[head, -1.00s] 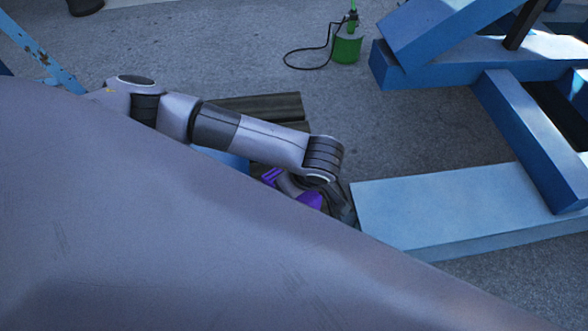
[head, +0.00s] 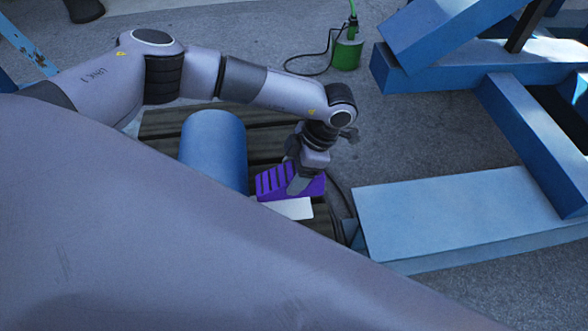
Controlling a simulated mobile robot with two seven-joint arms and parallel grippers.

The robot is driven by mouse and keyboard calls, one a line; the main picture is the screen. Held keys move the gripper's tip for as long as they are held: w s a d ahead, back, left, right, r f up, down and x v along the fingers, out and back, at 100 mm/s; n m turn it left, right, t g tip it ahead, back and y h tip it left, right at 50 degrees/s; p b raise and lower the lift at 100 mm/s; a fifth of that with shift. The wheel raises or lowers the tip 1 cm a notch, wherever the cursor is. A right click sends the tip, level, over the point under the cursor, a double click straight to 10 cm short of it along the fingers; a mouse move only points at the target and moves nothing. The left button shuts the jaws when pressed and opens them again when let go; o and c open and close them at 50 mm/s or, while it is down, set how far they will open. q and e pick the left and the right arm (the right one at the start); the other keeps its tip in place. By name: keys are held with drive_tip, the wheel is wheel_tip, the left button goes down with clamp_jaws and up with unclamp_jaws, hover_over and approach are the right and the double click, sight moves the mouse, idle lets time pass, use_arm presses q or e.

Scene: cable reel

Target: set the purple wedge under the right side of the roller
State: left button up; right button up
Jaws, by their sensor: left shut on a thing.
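The purple wedge (head: 272,184) is a ribbed block in the middle of the head view. My left gripper (head: 300,182) is shut on it from above. The blue roller (head: 213,150) lies on dark wooden slats, just left of the wedge, with a small gap seen between them. A white flat piece (head: 293,208) shows below the wedge; I cannot tell whether the two touch. The roller's near end is hidden behind the large grey surface in the foreground. My right gripper is not in view.
The dark slatted wooden platform (head: 165,123) carries the roller. A blue steel frame (head: 450,205) stands on the floor to the right. A green canister (head: 347,55) with a black hose stands behind. Bare concrete floor lies between them.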

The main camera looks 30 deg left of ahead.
sight(279, 193)
use_arm(q)
drive_tip(key=shift+f+b, duration=1.65)
drive_tip(key=shift+f, duration=0.6)
drive_tip(key=shift+f+b, duration=0.55)
drive_tip(key=shift+f, duration=0.1)
wheel_tip(279, 193, down, 2)
drive_tip(key=shift+f+b, duration=0.25)
drive_tip(key=shift+b, duration=0.75)
drive_tip(key=shift+s+a+r+p, duration=0.2)
drive_tip(key=shift+a+r+p, duration=0.1)
drive_tip(key=shift+p, duration=0.25)
drive_tip(key=shift+s+a+p, duration=0.55)
drive_tip(key=shift+s+a, duration=0.05)
drive_tip(key=shift+a, duration=0.1)
drive_tip(key=shift+s+a+f, duration=0.2)
drive_tip(key=shift+s+a, duration=0.1)
drive_tip(key=shift+a, duration=0.15)
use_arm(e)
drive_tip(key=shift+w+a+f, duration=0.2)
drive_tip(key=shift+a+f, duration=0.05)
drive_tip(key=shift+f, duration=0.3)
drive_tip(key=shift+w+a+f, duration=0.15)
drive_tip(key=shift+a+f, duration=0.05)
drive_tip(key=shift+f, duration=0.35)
use_arm(q)
drive_tip(key=o, duration=1.5)
drive_tip(key=shift+o, duration=0.5)
